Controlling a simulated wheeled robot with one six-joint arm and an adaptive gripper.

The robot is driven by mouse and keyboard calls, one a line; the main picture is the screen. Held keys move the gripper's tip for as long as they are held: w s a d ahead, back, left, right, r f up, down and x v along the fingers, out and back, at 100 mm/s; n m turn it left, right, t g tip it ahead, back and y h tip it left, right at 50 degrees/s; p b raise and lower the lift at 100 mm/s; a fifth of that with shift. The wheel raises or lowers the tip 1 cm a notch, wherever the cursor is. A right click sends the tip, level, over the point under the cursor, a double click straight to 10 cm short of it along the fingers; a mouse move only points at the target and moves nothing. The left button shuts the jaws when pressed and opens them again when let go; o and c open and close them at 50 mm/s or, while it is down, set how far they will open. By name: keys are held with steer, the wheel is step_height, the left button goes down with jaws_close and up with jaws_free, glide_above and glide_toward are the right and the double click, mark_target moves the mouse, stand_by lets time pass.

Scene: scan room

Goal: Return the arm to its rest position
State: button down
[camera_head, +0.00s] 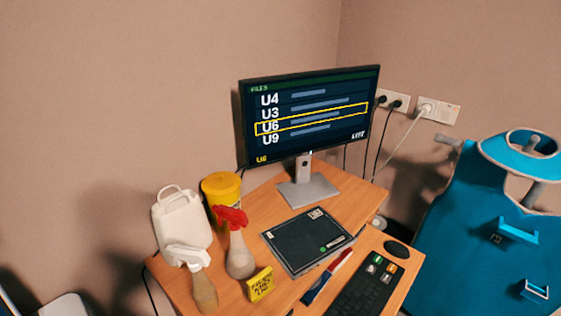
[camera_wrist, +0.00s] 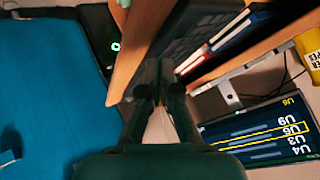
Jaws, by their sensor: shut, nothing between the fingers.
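My gripper (camera_wrist: 158,68) is in the middle of the wrist view, its dark fingers together with nothing between them. It points along the wooden desk edge (camera_wrist: 138,45), with the keyboard (camera_wrist: 200,30) just beyond its fingertips. I cannot tell whether it touches the desk. In the head view neither my arm nor my gripper shows. There the desk (camera_head: 262,208) carries a monitor (camera_head: 310,115) with a file list of U4, U3, U6 and U9, where a yellow frame surrounds the U6 row.
A dark flat device (camera_head: 305,240) lies centrally. Blue padded equipment (camera_head: 470,240) stands right. Cables hang from wall sockets (camera_head: 437,109).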

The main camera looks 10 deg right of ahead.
steer(key=s+a+n+t+h, duration=0.1)
steer(key=s+a+n+h, duration=0.1)
steer(key=s+a, duration=0.95)
steer(key=s+a+r+n+t, duration=0.1)
steer(key=s+r+n+t, duration=0.1)
steer(key=s+r, duration=0.5)
steer(key=s+a+r+n+t+y, duration=0.1)
steer(key=s+a+r+n+t, duration=0.1)
steer(key=s+r, duration=0.5)
steer(key=shift+s+n, duration=0.3)
steer(key=shift+s, duration=0.75)
